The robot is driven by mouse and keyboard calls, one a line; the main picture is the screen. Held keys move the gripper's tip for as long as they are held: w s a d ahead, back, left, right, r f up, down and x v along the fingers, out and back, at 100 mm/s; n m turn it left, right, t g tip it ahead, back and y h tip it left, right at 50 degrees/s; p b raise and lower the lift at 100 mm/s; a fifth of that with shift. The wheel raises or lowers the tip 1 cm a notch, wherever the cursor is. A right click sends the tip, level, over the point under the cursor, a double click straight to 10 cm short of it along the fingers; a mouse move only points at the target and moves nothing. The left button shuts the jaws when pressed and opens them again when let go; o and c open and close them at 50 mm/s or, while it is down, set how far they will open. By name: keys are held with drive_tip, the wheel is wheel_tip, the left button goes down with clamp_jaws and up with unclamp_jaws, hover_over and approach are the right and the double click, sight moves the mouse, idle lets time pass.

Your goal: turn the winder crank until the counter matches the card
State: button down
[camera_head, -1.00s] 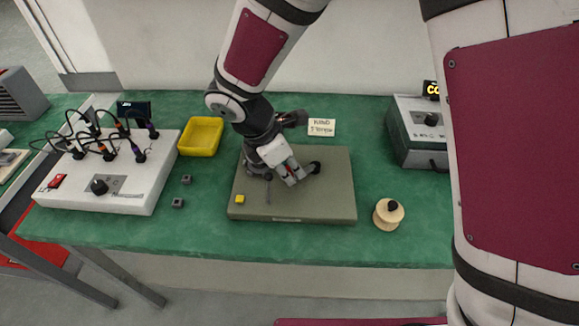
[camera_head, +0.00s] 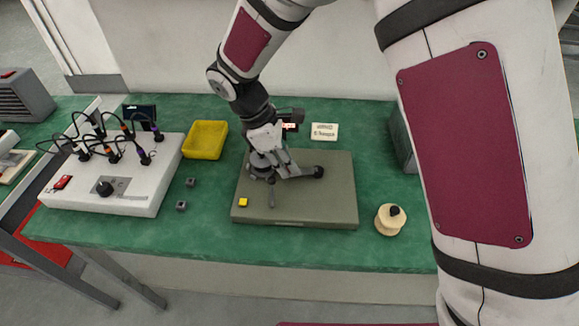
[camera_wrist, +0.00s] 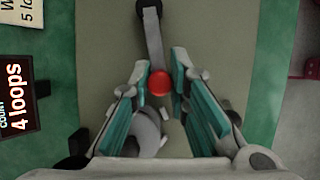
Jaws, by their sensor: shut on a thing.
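The winder (camera_head: 320,205) is a flat grey-green base on the green table. Its grey crank arm (camera_wrist: 154,38) runs from a dark round end to a red knob (camera_wrist: 160,84) in the wrist view. My gripper (camera_wrist: 160,76) has its teal-padded fingers closed on both sides of the red knob. In the head view my gripper (camera_head: 274,168) is over the base, left of its middle, and hides the knob. The counter (camera_wrist: 17,98) reads "COUNT 4 loops". The white card (camera_head: 324,132) stands behind the base; its wrist-view part (camera_wrist: 18,12), cut off, shows "5 lo".
A yellow bin (camera_head: 205,140) and a white box with cables (camera_head: 125,185) stand left. Two small dark blocks (camera_head: 181,206) lie between box and base. A yellow block (camera_head: 243,202) is on the base's front left. A wooden spool (camera_head: 389,220) stands right of the base.

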drive_tip(key=w+m, duration=0.1)
drive_tip(key=m, duration=0.1)
drive_tip(key=w+m+g, duration=0.1)
drive_tip(key=shift+w+m, duration=0.3)
drive_tip(key=shift+m, duration=0.1)
drive_tip(key=w+m, duration=0.1)
drive_tip(key=m+g, duration=0.1)
drive_tip(key=shift+w+d+m+y+b, duration=0.2)
drive_tip(key=shift+w+m+y+b, duration=0.15)
drive_tip(key=shift+m+y+b, duration=0.05)
drive_tip(key=w+m, duration=0.1)
drive_tip(key=d+m+g, duration=0.1)
drive_tip(key=m, duration=0.1)
drive_tip(key=shift+w+d+y, duration=0.1)
drive_tip(key=shift+w+y, duration=0.3)
drive_tip(key=shift+w+d+m+g+y+b, duration=0.2)
drive_tip(key=shift+w+d+m+y, duration=0.1)
drive_tip(key=shift+m, duration=0.45)
drive_tip(key=shift+w+d+m+g+y+b, duration=0.2)
drive_tip(key=shift+w+d+m, duration=0.1)
drive_tip(key=shift+m, duration=0.45)
drive_tip(key=c, duration=1.5)
unclamp_jaws()
drive_tip(key=shift+r, duration=0.15)
